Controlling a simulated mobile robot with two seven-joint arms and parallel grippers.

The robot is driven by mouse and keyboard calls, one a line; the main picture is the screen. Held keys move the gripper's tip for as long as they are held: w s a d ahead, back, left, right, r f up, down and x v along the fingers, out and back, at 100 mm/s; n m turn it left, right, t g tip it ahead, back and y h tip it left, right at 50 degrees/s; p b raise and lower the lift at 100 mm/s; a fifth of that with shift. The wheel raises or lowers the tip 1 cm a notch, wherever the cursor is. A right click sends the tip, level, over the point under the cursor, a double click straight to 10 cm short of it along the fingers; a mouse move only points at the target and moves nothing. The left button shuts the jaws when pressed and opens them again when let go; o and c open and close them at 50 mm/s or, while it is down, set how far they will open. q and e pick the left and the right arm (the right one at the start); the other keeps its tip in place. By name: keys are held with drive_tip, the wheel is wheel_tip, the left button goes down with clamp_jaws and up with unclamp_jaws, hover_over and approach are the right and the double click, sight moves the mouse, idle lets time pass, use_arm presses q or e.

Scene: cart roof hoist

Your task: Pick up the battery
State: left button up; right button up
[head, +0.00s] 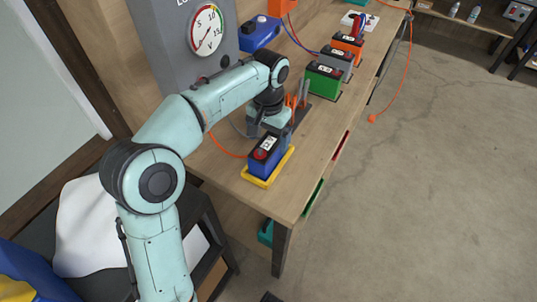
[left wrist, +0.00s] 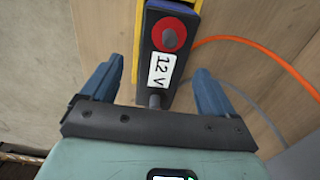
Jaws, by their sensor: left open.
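A dark blue battery (head: 264,160) with a white label and a red round terminal sits on a yellow tray (head: 262,182) at the near end of the bench. In the left wrist view the battery (left wrist: 185,68) shows a label reading 12 V, with a grey terminal at its end close to my gripper. My left gripper (head: 270,134) is over the far end of the battery. Its two blue fingers are open in the left wrist view (left wrist: 156,88), one on each side of the battery's end, with gaps visible. My right gripper is not in view.
Green (head: 323,81), grey (head: 337,62) and orange (head: 347,46) batteries stand farther along the bench (head: 318,143). A grey box with a dial gauge (head: 206,30) stands at the left, with a blue device (head: 259,34) beyond it. Orange cables lie around.

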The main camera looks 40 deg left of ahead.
sight(269, 143)
use_arm(q)
drive_tip(key=shift+w+a+f+b, duration=0.1)
drive_tip(key=shift+f+b, duration=0.4)
drive_tip(key=shift+f, duration=2.2)
clamp_jaws()
drive_tip(key=shift+w+r, duration=0.1)
